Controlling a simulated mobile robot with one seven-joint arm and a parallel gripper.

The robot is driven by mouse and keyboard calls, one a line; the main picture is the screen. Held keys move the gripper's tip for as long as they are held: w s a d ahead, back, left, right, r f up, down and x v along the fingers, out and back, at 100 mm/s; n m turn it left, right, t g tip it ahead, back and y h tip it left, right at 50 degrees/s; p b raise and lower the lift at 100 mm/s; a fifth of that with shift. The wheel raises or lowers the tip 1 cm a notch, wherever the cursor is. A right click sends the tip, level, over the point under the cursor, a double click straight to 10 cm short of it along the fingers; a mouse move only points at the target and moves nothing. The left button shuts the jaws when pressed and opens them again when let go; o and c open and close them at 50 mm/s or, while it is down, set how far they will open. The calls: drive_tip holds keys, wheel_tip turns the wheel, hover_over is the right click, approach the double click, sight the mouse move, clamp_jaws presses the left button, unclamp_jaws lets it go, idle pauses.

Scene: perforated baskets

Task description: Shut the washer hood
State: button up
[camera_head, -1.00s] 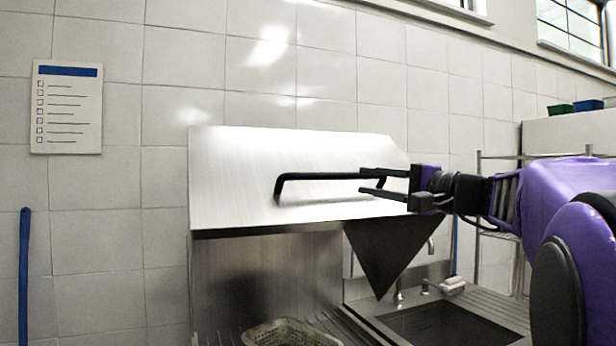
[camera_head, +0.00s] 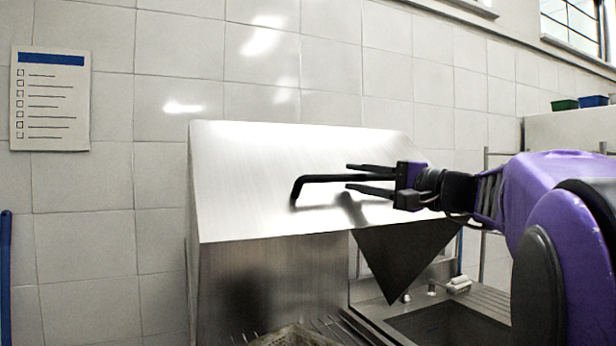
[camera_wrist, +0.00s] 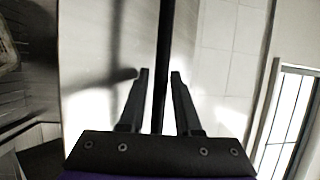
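The washer hood (camera_head: 250,190) is a brushed-steel cover with a sloping front and a dark triangular side. It stands raised, with its lower edge above the rack area. Its black bar handle (camera_head: 318,179) runs across the front. My gripper (camera_head: 349,177) reaches in from the right, with one finger above and one below the handle. In the wrist view the handle (camera_wrist: 163,35) passes between the two fingers (camera_wrist: 160,73), with gaps beside it. The fingers are open and not clamped on the bar. The handle's right end is hidden behind my gripper.
A perforated basket (camera_head: 292,338) shows partly under the hood at the bottom edge. A sink (camera_head: 450,325) with a tap lies to the right. A checklist (camera_head: 50,100) hangs on the tiled wall, with a blue pole (camera_head: 6,280) below it at the left edge.

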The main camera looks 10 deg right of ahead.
clamp_jaws()
idle(1.4)
